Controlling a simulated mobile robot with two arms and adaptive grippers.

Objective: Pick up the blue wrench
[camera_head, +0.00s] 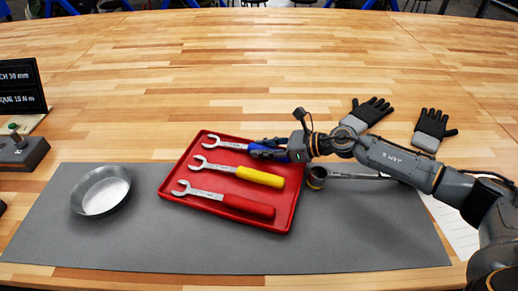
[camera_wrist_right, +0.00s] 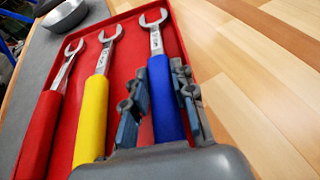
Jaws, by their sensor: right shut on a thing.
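The blue wrench (camera_head: 233,145) lies at the far side of the red tray (camera_head: 180,178), its open-ended metal head pointing left. My right gripper (camera_head: 262,149) comes in from the right and is shut on its blue handle. In the right wrist view the gripper's two fingers (camera_wrist_right: 158,108) stand on either side of the blue handle (camera_wrist_right: 164,98). The wrench still appears to be in or just above the tray; I cannot tell if it touches the bottom. My left gripper is not in view.
A yellow-handled wrench (camera_head: 258,176) and a red-handled wrench (camera_head: 245,206) lie beside it in the tray. A metal bowl (camera_head: 101,190) stands left on the grey mat (camera_head: 150,240). Gloves (camera_head: 433,130) lie at right. A dark display (camera_head: 20,88) stands at left. The far table is clear.

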